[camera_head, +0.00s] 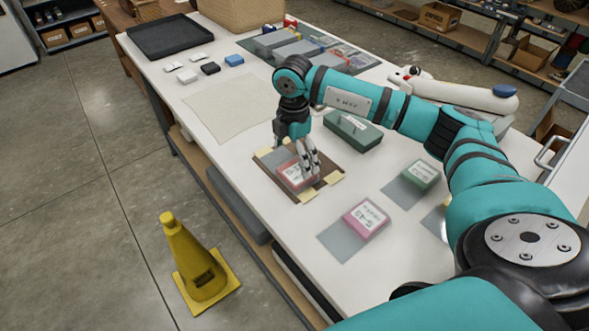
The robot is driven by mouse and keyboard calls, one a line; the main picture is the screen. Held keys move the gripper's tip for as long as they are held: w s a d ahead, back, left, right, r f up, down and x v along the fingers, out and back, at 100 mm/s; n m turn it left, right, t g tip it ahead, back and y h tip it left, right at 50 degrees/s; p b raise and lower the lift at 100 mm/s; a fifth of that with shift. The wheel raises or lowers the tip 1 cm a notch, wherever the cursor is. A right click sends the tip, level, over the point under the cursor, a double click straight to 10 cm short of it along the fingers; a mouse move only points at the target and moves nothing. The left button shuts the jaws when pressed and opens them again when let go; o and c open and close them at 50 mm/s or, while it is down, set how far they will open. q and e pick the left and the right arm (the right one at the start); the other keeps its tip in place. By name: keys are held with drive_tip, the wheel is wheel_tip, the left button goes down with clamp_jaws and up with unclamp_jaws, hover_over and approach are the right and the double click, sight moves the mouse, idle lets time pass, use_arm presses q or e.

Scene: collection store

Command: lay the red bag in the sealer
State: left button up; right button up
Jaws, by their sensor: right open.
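A red packet (292,174) with a white label lies on a brown board (327,164) with pale yellow corners. A pinkish-red packet (366,217) with a white label lies on a grey sheet nearer to me. I cannot tell which is the red bag. My right gripper (311,168) is open, pointing down over the red packet on the board. Its fingers hide part of that packet, and I cannot tell if they touch it. A long white device (450,92) with a blue knob stands behind my right arm, partly hidden; it may be the sealer. My left gripper is not in view.
A green packet (420,174) lies on a grey sheet to the right. A dark green box with a handle (352,130) stands behind the board. A beige mat (233,107) lies bare to the left. A yellow cone (193,257) stands on the floor.

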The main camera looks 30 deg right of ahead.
sight(296, 171)
drive_tip(key=f, duration=0.1)
drive_tip(key=f+p, duration=0.1)
drive_tip(key=f, duration=0.1)
drive_tip(key=f+p, duration=0.1)
drive_tip(key=f, duration=0.1)
drive_tip(key=shift+s+d, duration=0.15)
drive_tip(key=shift+d, duration=0.2)
drive_tip(key=shift+f, duration=0.25)
drive_tip(key=c, duration=1.1)
drive_tip(key=shift+r+p, duration=0.4)
drive_tip(key=shift+r, duration=0.15)
drive_tip(key=shift+c, duration=0.2)
wheel_tip(296, 171, up, 3)
drive_tip(key=p, duration=0.2)
drive_tip(key=shift+r+p, duration=0.2)
drive_tip(key=shift+p, duration=0.1)
drive_tip(key=s+a+p, duration=0.1)
drive_tip(key=s+a, duration=0.2)
drive_tip(key=s+a+p, duration=0.2)
drive_tip(key=s+a, duration=0.1)
drive_tip(key=s, duration=0.1)
drive_tip(key=s+a+p, duration=0.2)
drive_tip(key=s+a, duration=0.1)
drive_tip(key=s, duration=0.1)
drive_tip(key=shift+s+a+r, duration=0.1)
drive_tip(key=shift+a+r, duration=0.2)
drive_tip(key=shift+a, duration=0.1)
drive_tip(key=shift+s+a, duration=0.35)
drive_tip(key=shift+s, duration=0.1)
